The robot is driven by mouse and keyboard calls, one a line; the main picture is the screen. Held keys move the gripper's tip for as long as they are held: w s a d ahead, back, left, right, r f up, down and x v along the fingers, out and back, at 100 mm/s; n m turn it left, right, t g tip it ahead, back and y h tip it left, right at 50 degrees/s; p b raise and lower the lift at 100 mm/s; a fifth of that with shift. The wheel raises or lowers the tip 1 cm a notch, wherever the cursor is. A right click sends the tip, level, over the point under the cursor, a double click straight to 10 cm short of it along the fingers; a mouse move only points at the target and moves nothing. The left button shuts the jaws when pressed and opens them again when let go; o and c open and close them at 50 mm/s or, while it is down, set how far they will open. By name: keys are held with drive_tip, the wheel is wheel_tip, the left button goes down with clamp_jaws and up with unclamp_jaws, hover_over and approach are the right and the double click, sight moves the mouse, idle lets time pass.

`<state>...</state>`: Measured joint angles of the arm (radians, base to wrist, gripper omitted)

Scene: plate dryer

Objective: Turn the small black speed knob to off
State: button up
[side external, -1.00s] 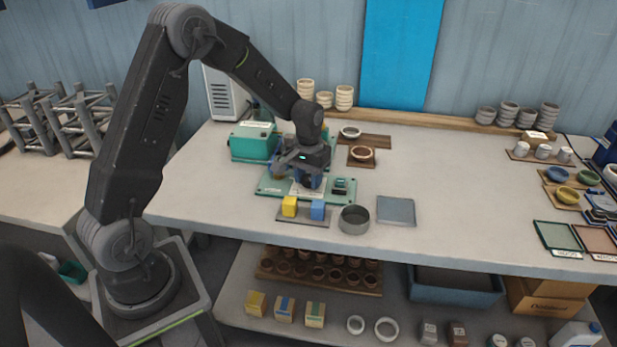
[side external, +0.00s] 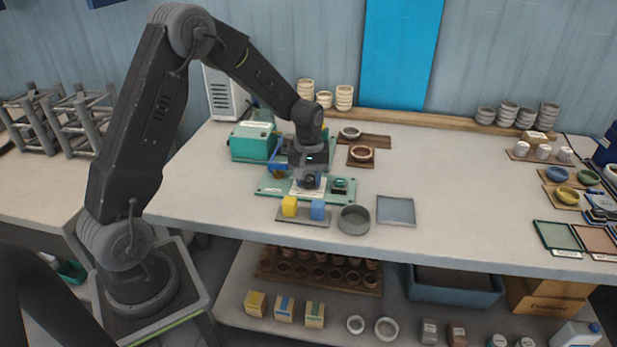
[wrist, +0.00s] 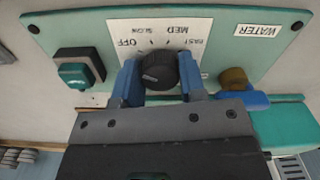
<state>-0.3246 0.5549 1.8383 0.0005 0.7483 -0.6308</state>
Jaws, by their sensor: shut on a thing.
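The small black speed knob (wrist: 158,70) sits on a white dial card on the green panel (wrist: 225,50). The card's words OFF, SLOW, MED and FAST appear upside down in the wrist view, running from OFF (wrist: 128,42) at upper left to FAST at right. My gripper (wrist: 160,74) is shut on the knob, with one blue finger on each side. In the side view my gripper (side external: 309,182) reaches down to the panel and hides most of the knob. I cannot tell which word the knob's pointer faces.
A teal switch (wrist: 76,74) is left of the dial, and a brass piece with a blue lever (wrist: 250,97) is right, near the WATER label.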

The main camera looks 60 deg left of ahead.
sight(309, 177)
drive_tip(key=o, duration=0.9)
wheel_tip(309, 177, up, 14)
drive_tip(key=shift+f, duration=0.1)
idle(0.3)
